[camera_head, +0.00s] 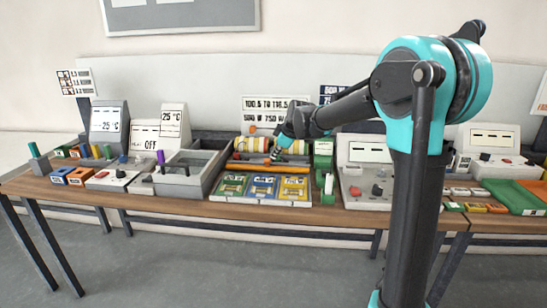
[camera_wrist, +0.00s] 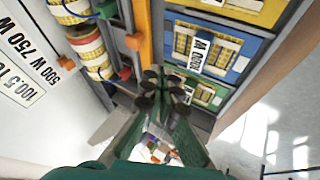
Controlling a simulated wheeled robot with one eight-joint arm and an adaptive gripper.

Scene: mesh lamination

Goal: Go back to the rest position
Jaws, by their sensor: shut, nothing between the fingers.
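My gripper (camera_head: 275,157) is over the middle of the bench, pointing down, between the rolls and the colored cards. It is shut and empty. In the wrist view its dark fingertips (camera_wrist: 165,88) are together, close to an orange bar (camera_wrist: 145,32) and a tray of cards. I cannot tell whether the fingertips touch anything. My arm reaches in from the right of the head view and hides part of the bench's back.
The wooden bench (camera_head: 330,213) holds a grey open bin (camera_head: 190,172), green, blue (camera_head: 263,187) and yellow cards, banded rolls (camera_head: 250,145) behind them, a control box (camera_head: 368,187) and a green tray (camera_head: 515,196). Open floor lies in front.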

